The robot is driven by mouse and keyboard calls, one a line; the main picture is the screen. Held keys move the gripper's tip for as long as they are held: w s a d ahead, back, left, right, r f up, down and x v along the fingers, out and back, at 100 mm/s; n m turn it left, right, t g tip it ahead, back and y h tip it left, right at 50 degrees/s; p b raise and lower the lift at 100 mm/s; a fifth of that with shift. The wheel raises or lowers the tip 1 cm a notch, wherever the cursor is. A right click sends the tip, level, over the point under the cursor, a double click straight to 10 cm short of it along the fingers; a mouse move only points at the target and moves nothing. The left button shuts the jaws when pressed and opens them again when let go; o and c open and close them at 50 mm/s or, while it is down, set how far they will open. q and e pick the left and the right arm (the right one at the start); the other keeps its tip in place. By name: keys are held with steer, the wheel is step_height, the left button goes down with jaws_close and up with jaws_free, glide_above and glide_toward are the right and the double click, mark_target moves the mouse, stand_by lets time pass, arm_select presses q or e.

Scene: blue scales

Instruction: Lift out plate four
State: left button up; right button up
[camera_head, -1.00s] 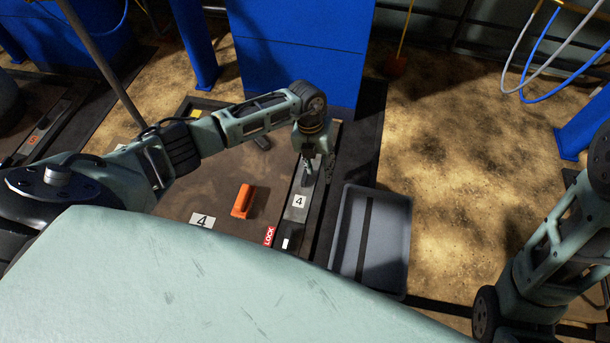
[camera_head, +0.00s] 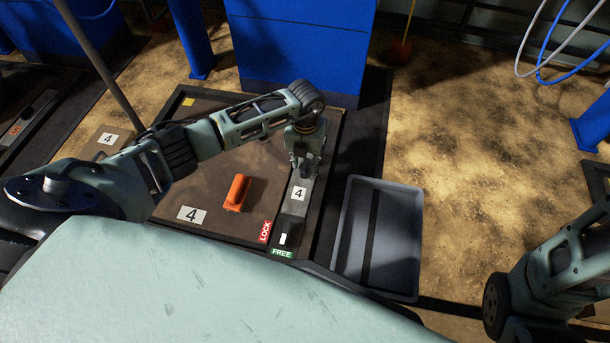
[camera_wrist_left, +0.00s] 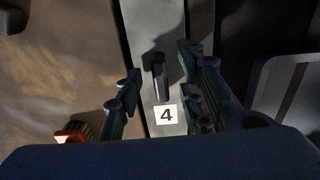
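Plate four (camera_head: 294,209) is a narrow grey strip with a white "4" label, set along the right side of a brown platform. A dark upright handle (camera_wrist_left: 159,73) stands on it in the left wrist view. My left gripper (camera_head: 304,168) points down over the far part of the strip. In the left wrist view its fingers (camera_wrist_left: 162,95) are apart on either side of the handle, with gaps visible. My right gripper is out of view.
An orange block-like object (camera_head: 237,192) lies on the brown platform (camera_head: 215,165), left of the strip. A grey tray (camera_head: 348,239) lies to the right and looks empty. A blue cabinet (camera_head: 300,45) stands behind. Sandy floor at the right is open.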

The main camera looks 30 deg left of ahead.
arm_select(q)
steer(key=shift+f, duration=0.2)
jaws_close()
stand_by(0.4)
